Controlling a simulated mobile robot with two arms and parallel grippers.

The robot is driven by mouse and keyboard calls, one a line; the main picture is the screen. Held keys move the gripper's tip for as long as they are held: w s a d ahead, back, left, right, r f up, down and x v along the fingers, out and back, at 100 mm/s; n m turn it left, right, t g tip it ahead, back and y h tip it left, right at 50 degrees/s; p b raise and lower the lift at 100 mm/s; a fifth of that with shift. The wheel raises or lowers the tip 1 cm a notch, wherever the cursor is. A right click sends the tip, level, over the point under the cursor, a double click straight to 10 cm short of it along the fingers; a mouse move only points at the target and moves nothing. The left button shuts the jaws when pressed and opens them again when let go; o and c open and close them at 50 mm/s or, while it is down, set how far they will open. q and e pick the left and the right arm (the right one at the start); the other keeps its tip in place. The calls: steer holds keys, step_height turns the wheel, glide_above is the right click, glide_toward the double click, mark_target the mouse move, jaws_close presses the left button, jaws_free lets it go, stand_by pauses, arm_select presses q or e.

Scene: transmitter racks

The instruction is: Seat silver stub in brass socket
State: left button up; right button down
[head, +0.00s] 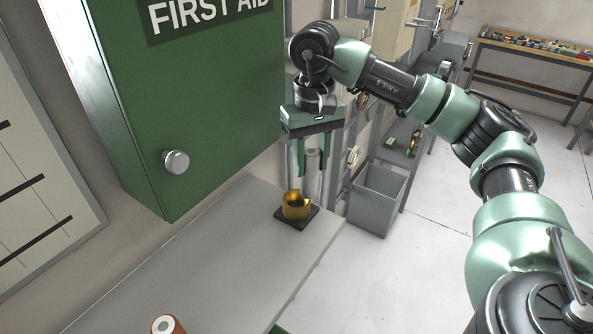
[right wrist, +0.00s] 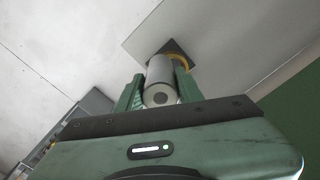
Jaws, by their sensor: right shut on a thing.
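The silver stub (head: 313,162) is a plain grey cylinder, held upright between the fingers of my right gripper (head: 309,172). The right wrist view shows the stub (right wrist: 160,78) end-on, gripped between the green fingers. The brass socket (head: 296,209) is a short gold ring on a dark square plate on the grey bench. The stub looks to be above the socket in the head view. In the right wrist view the stub hides part of the socket (right wrist: 182,60), whose rim shows to the right. Whether they touch is unclear. My left gripper is not in view.
A green first aid cabinet (head: 190,90) hangs on the left over the grey bench top (head: 200,270). A brown cylinder with a white top (head: 167,325) stands at the near edge of view. A grey bin (head: 376,200) stands on the floor beyond the bench. The middle of the bench is clear.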

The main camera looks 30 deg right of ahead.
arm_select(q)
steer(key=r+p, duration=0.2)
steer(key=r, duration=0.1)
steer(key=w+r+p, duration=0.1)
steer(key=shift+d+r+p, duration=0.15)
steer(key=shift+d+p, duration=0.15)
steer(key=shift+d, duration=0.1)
arm_select(e)
steer(key=w+f, duration=0.1)
steer(key=f, duration=0.1)
steer(key=w+a+f, duration=0.1)
steer(key=f, duration=0.1)
steer(key=w+f, duration=0.1)
steer(key=f, duration=0.2)
steer(key=shift+a, duration=0.2)
steer(key=shift+f, duration=0.1)
steer(key=c, duration=0.9)
jaws_free()
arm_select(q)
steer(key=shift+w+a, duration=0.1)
